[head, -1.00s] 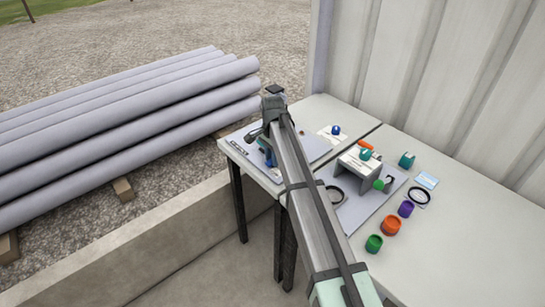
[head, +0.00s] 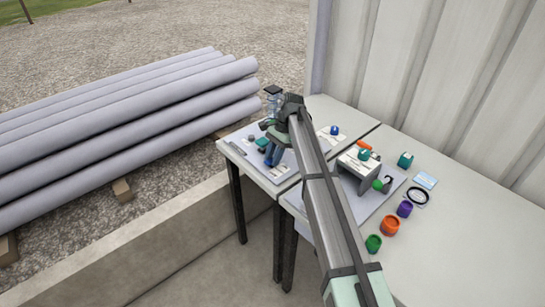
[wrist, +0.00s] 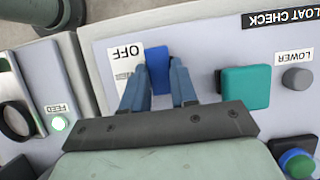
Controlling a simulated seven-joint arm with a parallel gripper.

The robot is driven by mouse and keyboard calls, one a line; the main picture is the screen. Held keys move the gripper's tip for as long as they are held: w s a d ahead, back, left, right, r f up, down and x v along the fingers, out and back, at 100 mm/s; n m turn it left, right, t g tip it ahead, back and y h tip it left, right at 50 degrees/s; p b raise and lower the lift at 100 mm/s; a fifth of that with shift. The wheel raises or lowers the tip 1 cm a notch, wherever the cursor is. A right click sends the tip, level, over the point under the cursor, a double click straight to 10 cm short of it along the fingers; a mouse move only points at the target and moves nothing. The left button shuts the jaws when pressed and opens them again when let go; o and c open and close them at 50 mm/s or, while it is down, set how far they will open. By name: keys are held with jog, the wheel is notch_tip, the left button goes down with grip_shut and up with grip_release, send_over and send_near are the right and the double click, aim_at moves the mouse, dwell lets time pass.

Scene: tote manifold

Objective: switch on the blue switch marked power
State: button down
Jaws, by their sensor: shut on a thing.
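In the wrist view, a blue switch (wrist: 157,66) stands on a pale grey panel beside a white plate (wrist: 126,66) that reads OFF, seen upside down. My gripper (wrist: 159,80) has its two blue fingers on either side of this switch and is shut on it. No label reading power is legible, and the fingers hide part of the panel below the switch. In the head view my gripper (head: 272,156) is low over the board (head: 315,150) at the far left of the tables; the switch itself cannot be made out there.
In the wrist view, a teal block (wrist: 245,88) and a grey knob (wrist: 297,79) by a LOWER label are to the right. In the head view, orange (head: 390,225), purple (head: 404,208) and green (head: 373,243) pieces stand on the right table.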

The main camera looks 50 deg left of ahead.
dwell(0.3)
jog(key=c, duration=0.9)
grip_release()
jog(key=v, duration=1.3)
jog(key=shift+w+r, duration=0.25)
jog(key=shift+r, duration=0.05)
